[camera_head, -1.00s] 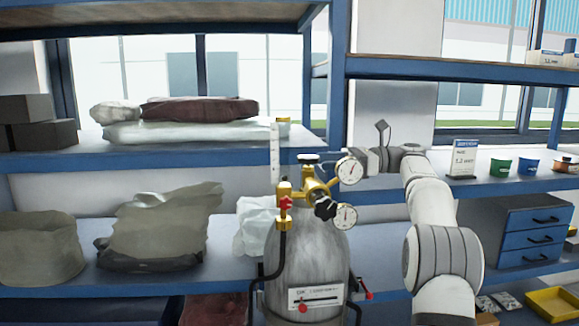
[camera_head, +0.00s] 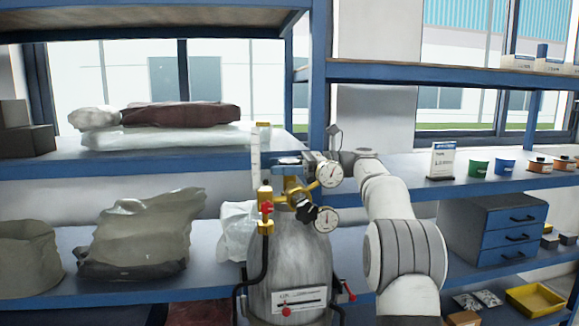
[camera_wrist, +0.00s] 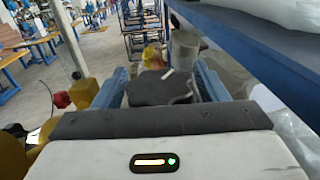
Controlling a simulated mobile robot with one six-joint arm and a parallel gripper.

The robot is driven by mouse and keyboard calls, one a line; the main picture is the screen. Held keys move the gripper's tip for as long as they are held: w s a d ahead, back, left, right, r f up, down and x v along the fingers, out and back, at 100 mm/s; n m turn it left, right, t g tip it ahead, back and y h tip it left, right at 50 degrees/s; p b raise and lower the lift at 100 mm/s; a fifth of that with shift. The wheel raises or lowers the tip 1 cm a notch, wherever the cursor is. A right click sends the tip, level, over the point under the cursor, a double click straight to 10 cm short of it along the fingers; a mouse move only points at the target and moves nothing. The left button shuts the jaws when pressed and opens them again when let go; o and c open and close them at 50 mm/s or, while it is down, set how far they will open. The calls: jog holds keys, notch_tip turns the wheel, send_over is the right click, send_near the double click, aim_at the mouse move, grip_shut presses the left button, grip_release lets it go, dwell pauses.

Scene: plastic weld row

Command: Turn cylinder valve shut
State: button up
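A grey gas cylinder (camera_head: 290,265) stands upright in front of the shelving in the head view. Brass valve and regulator fittings (camera_head: 293,188) top it, with two round gauges, a black knob (camera_head: 306,211) and a small red handle (camera_head: 266,209). My gripper (camera_head: 289,161) reaches in from the right, level with the top of the valve. In the wrist view, the blue fingers of my gripper (camera_wrist: 163,84) are spread apart. A dark piece (camera_wrist: 160,90) shows between them, with brass and grey fittings beyond. I cannot tell whether the fingers touch the valve.
Blue shelving (camera_head: 90,287) with plastic bags stands behind and left of the cylinder. A blue drawer unit (camera_head: 500,232), small cups and a yellow tray (camera_head: 535,299) are at the right. In the wrist view, a blue shelf edge (camera_wrist: 260,45) runs close on the right.

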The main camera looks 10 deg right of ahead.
aim_at(283, 160)
jog(key=c, duration=0.8)
jog(key=shift+w+m+t+h+b, duration=0.1)
jog(key=shift+m+t+h+b, duration=0.3)
jog(key=shift+m+t, duration=1)
jog(key=shift+w+d+m+t+h+b, duration=0.1)
jog(key=shift+m+t+h, duration=0.15)
jog(key=shift+t, duration=0.45)
jog(key=shift+w+a+m+t+h+b, duration=0.15)
jog(key=shift+m+t, duration=0.2)
jog(key=shift+t, duration=0.35)
jog(key=shift+d+m+t+h+b, duration=0.1)
jog(key=shift+d+m+t+h, duration=0.15)
jog(key=shift+t, duration=0.45)
jog(key=shift+a, duration=0.1)
jog(key=o, duration=1)
jog(key=shift+r, duration=0.1)
notch_tip(283, 160, up, 10)
jog(key=shift+f, duration=0.1)
